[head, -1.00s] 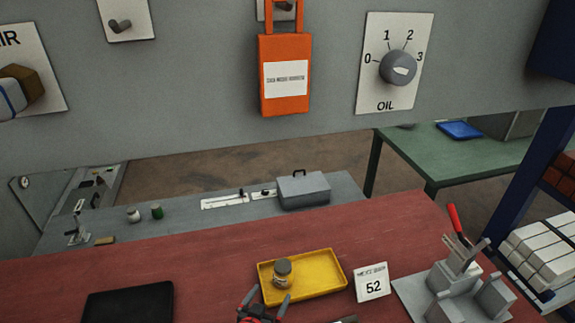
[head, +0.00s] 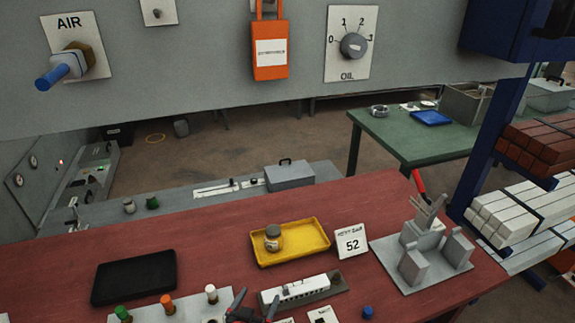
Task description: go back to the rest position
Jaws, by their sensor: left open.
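My left gripper (head: 255,301) shows at the bottom edge of the head view, with two dark fingers spread apart and nothing seen between them. Its body is cut off by the frame edge. It is in front of the yellow tray (head: 312,259) on the red bench (head: 215,275). A small jar (head: 273,239) stands in the tray. My right gripper is not in view.
A white strip block (head: 300,288) lies close to my left gripper, and a panel with coloured knobs (head: 167,303) is left of it. A black pad (head: 135,277), a 52 card (head: 351,242) and a grey tool holder (head: 425,250) also occupy the bench. A grey panel (head: 190,85) hangs above.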

